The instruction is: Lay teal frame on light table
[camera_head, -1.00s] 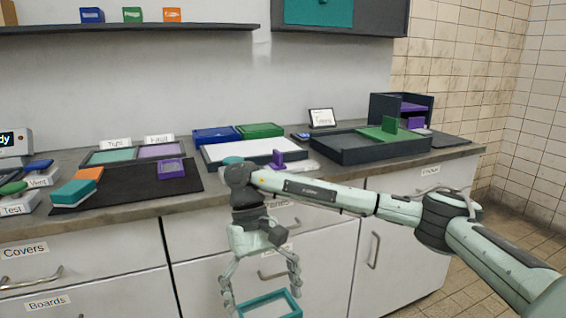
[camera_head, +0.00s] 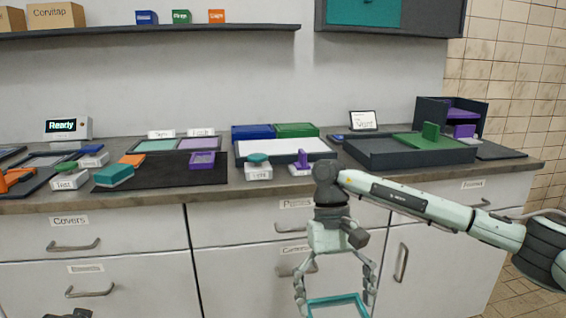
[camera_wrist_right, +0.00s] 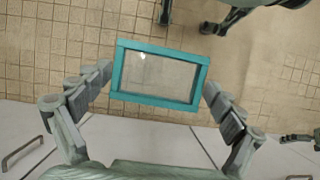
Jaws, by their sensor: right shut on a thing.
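The teal frame (camera_head: 337,307) is a rectangular rim, held low in front of the drawers and cut by the picture's bottom edge. In the right wrist view the whole teal frame (camera_wrist_right: 158,76) shows, with floor tiles visible through it. My right gripper (camera_head: 335,292) is shut on its two short sides. A white flat panel in a dark rim, apparently the light table (camera_head: 270,149), lies on the counter above and left of the gripper.
A teal-topped block (camera_head: 258,167) and a purple-handled block (camera_head: 301,164) stand at the panel's front edge. A dark tray (camera_head: 405,152) with a green piece is to the right. A black mat (camera_head: 170,172) lies left. The counter edge is above the held frame.

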